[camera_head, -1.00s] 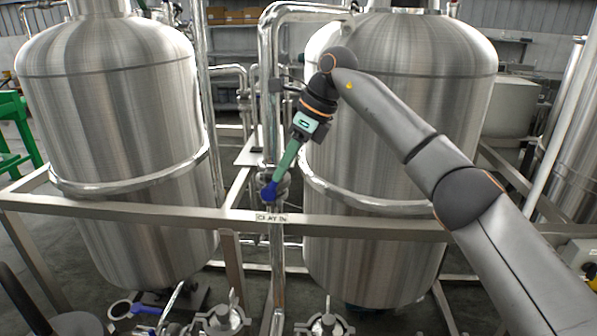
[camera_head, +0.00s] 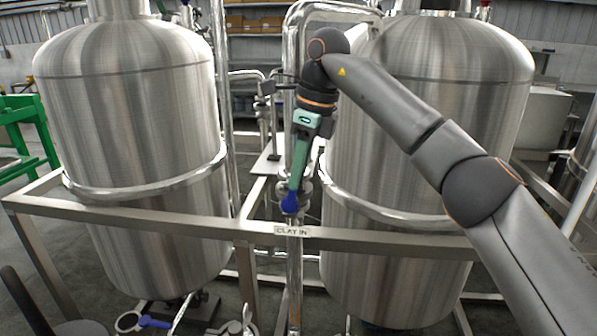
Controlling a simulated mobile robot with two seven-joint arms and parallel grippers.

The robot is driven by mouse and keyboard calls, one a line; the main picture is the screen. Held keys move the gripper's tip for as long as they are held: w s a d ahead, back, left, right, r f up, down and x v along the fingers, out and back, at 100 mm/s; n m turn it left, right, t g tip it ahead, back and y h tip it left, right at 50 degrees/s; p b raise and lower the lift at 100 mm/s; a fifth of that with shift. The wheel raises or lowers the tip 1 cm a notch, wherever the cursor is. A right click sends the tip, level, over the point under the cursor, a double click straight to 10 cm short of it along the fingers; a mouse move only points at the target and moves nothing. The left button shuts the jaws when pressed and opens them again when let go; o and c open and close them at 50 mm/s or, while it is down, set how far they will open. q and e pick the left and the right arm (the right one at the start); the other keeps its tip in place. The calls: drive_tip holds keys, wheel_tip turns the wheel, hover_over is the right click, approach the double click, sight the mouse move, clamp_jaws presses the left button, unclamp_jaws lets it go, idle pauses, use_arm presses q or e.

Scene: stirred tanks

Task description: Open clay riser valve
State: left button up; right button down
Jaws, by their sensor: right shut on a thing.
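The clay riser valve has a blue handle (camera_head: 290,203) on the vertical steel pipe between the two tanks, just above the "CLAY IN" label (camera_head: 291,231). My right gripper (camera_head: 293,193) reaches down from above and is shut on the blue handle. Its green fingers hide the handle's upper part, and the valve body behind is partly covered. My left gripper is not in view.
A large steel tank (camera_head: 130,130) stands at the left and another (camera_head: 400,190) at the right. A horizontal frame rail (camera_head: 150,222) runs in front of both. Another blue-handled valve (camera_head: 150,322) lies low at the front left.

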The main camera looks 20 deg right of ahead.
drive_tip(key=c, duration=0.8)
unclamp_jaws()
drive_tip(key=p+v, duration=0.3)
drive_tip(key=v, duration=0.9)
drive_tip(key=shift+r, duration=0.2)
drive_tip(key=shift+s, duration=0.15)
